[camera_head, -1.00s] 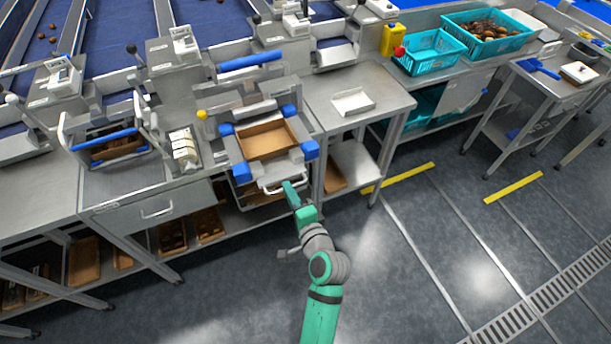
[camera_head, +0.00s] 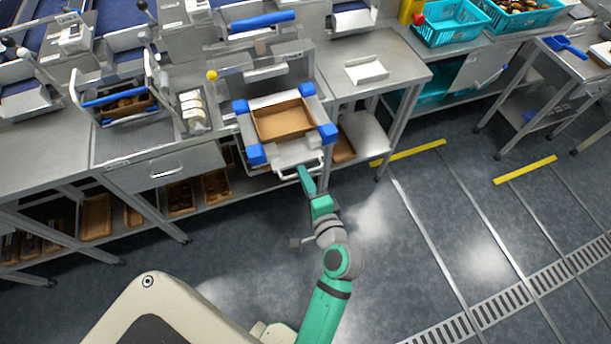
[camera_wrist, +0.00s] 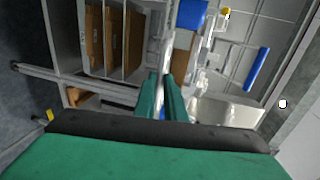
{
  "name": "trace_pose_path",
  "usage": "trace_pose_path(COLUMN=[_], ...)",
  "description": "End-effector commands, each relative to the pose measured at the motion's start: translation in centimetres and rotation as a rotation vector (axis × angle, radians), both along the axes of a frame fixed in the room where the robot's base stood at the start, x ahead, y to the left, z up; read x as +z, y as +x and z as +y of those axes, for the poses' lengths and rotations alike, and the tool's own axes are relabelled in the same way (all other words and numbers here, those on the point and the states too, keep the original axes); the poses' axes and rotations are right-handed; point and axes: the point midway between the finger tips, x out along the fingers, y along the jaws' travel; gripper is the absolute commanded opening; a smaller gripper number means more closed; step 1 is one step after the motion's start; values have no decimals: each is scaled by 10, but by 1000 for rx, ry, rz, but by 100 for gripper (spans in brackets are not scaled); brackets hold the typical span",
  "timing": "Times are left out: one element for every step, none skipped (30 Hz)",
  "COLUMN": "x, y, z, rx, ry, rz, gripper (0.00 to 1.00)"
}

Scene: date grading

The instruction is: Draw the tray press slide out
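The tray press (camera_head: 265,72) is a grey metal machine with a blue bar across its top. Its slide (camera_head: 293,152) has blue corner blocks and stands out in front of the press, over the bench's front edge. An empty brown tray (camera_head: 283,120) lies on the slide. A pale bar handle (camera_head: 316,163) is at the slide's front. My green gripper (camera_head: 302,169) is at this handle, its fingers closed around the bar.
A closed drawer (camera_head: 166,167) is left of the press. A side table (camera_head: 395,58) with a small white tray (camera_head: 366,70) is on the right. Brown trays (camera_head: 97,216) lie on the shelf below. The floor (camera_head: 420,240) in front is clear.

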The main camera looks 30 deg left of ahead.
Motion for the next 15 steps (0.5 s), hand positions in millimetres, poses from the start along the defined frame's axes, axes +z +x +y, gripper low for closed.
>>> trace_pose_path(x=[0, 0, 0, 0, 0, 0, 0, 0, 0, 0, 0, 0, 0, 1, 2], y=[0, 0, 0, 0, 0, 0, 0, 0, 1, 0, 0, -1, -2, -3, -6], z=[0, 0, 0, 0, 0, 0, 0, 0, -1, -1, -1, -3, -4, -6, -9], rx=[0, 0, 0, 0, 0, 0, -1, -1, -2, -2, -2, -2, -2, -2, -2], ry=[0, 0, 0, 0, 0, 0, 0, 0, 0, 0, 0, 0, 0, 1, 0], rz=[0, 0, 0, 0, 0, 0, 0, 0, 0, 0, 0, 0, 0, 1, 1], gripper=[23, 27, 27, 27, 27, 27, 27, 27, 27, 27, 27, 27, 27, 27, 27])
